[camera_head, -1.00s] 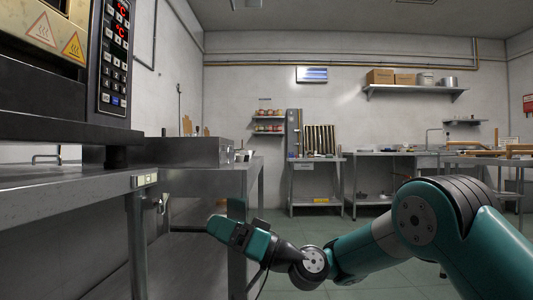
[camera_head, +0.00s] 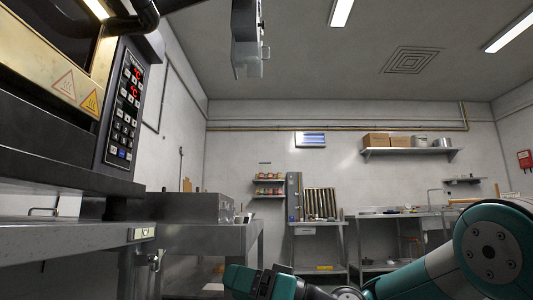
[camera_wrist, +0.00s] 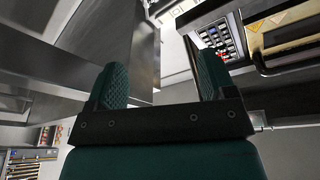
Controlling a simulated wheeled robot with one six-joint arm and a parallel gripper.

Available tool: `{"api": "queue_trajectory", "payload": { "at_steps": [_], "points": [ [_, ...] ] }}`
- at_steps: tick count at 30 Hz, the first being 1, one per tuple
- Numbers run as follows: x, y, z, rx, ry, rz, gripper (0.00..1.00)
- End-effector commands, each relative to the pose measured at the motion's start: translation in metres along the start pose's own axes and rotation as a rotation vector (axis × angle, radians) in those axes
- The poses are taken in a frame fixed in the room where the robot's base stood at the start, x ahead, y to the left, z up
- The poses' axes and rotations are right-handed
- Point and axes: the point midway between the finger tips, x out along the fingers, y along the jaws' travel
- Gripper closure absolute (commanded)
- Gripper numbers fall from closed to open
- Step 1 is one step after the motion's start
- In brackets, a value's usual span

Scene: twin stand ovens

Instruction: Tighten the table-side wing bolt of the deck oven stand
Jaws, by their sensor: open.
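The deck oven (camera_head: 60,130) rests on a steel stand (camera_head: 60,240) at the left of the head view. The wing bolt (camera_head: 153,261) is a small dark metal piece on the stand's right leg, just under a pale label. My gripper is at the bottom edge of the head view, right of the bolt and lower, partly cut off. In the wrist view my gripper (camera_wrist: 160,82) has its two green textured fingers apart with nothing between them. The bolt is not clearly made out in the wrist view.
A steel table (camera_head: 215,238) stands behind and right of the stand, with a gap between. The oven's control panel (camera_head: 125,105) is above. A grey fitting (camera_head: 249,40) hangs at the top. Benches (camera_head: 400,225) line the far wall.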

Motion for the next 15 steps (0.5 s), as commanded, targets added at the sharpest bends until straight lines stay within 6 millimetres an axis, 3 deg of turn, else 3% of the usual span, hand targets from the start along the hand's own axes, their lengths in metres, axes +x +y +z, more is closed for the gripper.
{"api": "queue_trajectory", "payload": {
  "at_steps": [1,15],
  "points": [
    [0.004,-0.012,-0.013,-0.004,-0.02,0.008,0.23],
    [0.011,-0.072,-0.048,-0.016,-0.227,0.103,0.23]
  ]
}}
